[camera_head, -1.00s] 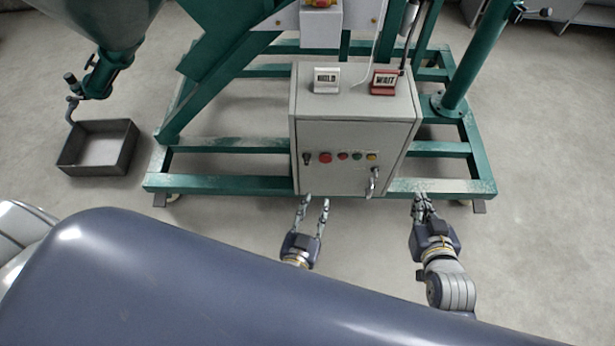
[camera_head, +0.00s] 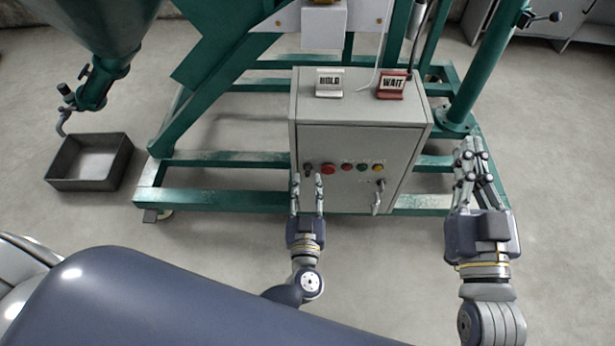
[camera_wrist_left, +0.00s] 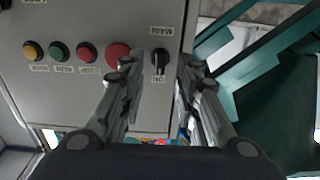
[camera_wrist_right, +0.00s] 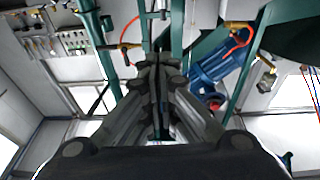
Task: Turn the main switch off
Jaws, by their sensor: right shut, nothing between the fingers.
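The main switch is a small black rotary knob (camera_wrist_left: 159,62) on the front of the grey control box (camera_head: 335,200), beside a large red button (camera_head: 328,169). In the left wrist view, labels sit above and below the knob. My left gripper (camera_head: 306,188) is open in front of the box's left side. In the left wrist view its fingers (camera_wrist_left: 157,95) stand on either side of the knob's line, apart from each other; whether they touch it I cannot tell. My right gripper (camera_head: 470,150) is shut and empty, right of the box.
HOLD (camera_head: 329,82) and WAIT (camera_head: 391,86) signs stand on the box top. A door handle (camera_head: 377,197) sticks out at the lower right of its front. The green frame (camera_head: 215,203) surrounds the box. A dark tray (camera_head: 62,184) lies on the floor at left.

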